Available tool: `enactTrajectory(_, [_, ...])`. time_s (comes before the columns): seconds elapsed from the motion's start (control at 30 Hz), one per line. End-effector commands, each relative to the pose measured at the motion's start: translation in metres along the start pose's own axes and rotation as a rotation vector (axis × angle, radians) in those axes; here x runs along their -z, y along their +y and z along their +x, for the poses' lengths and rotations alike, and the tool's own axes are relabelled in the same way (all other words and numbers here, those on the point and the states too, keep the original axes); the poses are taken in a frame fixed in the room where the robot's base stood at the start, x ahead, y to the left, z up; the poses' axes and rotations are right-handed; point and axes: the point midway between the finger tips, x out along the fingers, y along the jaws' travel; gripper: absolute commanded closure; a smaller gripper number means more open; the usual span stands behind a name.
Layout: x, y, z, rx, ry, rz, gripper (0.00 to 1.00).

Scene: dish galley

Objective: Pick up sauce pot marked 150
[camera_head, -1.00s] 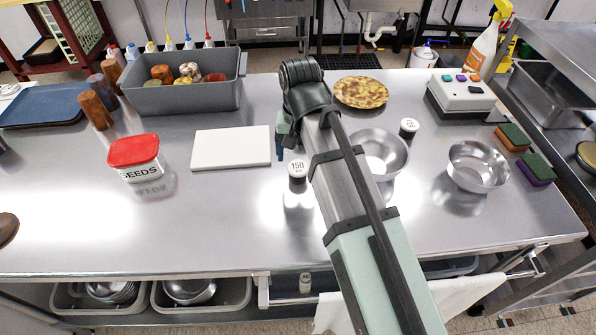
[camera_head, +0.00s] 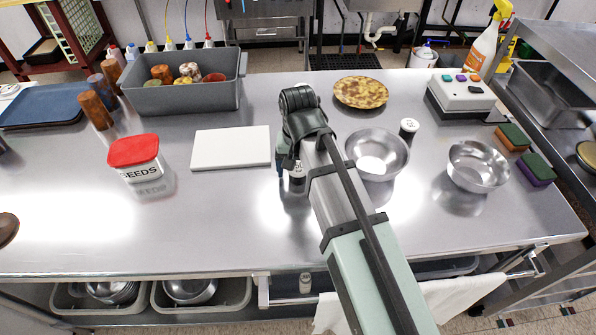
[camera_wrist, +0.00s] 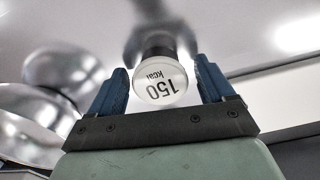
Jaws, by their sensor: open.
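The sauce pot marked 150 (camera_wrist: 160,80) is a small dark pot with a white lid, upright on the steel table. My gripper is open around or just above the pot; the exact height is hard to tell.
A steel bowl (camera_head: 392,163) stands close to the right of my arm, and a white board (camera_head: 231,157) lies to the left. A red-lidded seeds tub (camera_head: 136,160) and a grey bin (camera_head: 183,98) are farther left. The table front is clear.

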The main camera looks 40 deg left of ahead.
Motion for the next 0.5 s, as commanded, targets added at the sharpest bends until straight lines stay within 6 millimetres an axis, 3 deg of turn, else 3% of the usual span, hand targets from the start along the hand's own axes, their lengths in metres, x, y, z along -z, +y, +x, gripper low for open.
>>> enactTrajectory(0.1, [0.0001, 0.0, -0.0004, 0.0, 0.0, 0.0, 0.19])
enactTrajectory(0.5, [0.0, 0.0, -0.0006, 0.0, 0.0, 0.0, 0.57])
